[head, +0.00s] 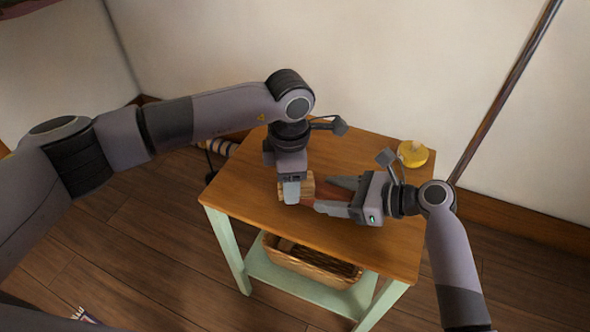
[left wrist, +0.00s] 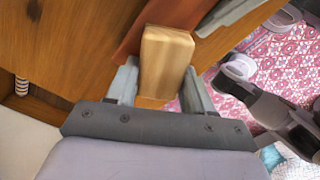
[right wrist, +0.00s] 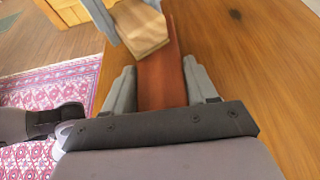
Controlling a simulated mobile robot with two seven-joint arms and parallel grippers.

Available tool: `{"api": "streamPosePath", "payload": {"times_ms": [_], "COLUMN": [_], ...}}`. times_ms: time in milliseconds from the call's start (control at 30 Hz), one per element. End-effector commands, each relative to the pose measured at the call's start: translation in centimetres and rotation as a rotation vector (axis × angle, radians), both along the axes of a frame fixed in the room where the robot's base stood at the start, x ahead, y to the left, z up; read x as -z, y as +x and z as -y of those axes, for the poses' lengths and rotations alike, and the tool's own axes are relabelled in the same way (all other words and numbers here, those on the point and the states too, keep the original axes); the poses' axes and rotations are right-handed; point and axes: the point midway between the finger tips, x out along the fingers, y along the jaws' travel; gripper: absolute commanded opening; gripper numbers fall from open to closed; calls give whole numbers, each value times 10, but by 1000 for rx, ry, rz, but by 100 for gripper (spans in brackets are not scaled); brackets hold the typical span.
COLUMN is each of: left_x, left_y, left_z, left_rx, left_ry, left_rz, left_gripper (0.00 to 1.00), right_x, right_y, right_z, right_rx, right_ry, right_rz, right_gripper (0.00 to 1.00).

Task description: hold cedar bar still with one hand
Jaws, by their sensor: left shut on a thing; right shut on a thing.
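A reddish-brown bar, which I take to be the cedar bar (head: 322,190), lies flat on the small table (head: 385,240). My right gripper (head: 338,196) is shut on this bar from the right; in the right wrist view the bar (right wrist: 163,75) fills the space between the fingers. My left gripper (head: 292,190) comes from above and is shut on a pale wooden block (left wrist: 166,62). The block also shows in the right wrist view (right wrist: 140,30), at the bar's far end. It seems to sit against or on the bar; the contact is hidden.
A yellow round object (head: 412,154) stands at the table's back right corner. A wicker basket (head: 310,264) sits on the pale green lower shelf. A dark pole (head: 505,90) leans by the wall. The table's right front is clear. A pink patterned rug (right wrist: 45,110) lies on the floor.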

Motion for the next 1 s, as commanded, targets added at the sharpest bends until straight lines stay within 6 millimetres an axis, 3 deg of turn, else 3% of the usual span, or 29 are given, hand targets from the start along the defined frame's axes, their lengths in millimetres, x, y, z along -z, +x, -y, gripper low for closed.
{"api": "streamPosePath", "payload": {"times_ms": [467,600,1000], "left_x": [-1,-24,-59], "left_y": [40,39,39], "left_z": [14,12,13], "left_rx": [-1,0,1], "left_ry": [0,0,-1], "left_rz": [1,3,2], "left_gripper": [23,23,23], "right_x": [0,0,0], "right_y": [0,0,0], "right_z": [0,0,0], "right_rx": [0,0,0], "right_ry": [0,0,0], "right_rz": [0,0,0], "right_gripper": [24,24,24]}}
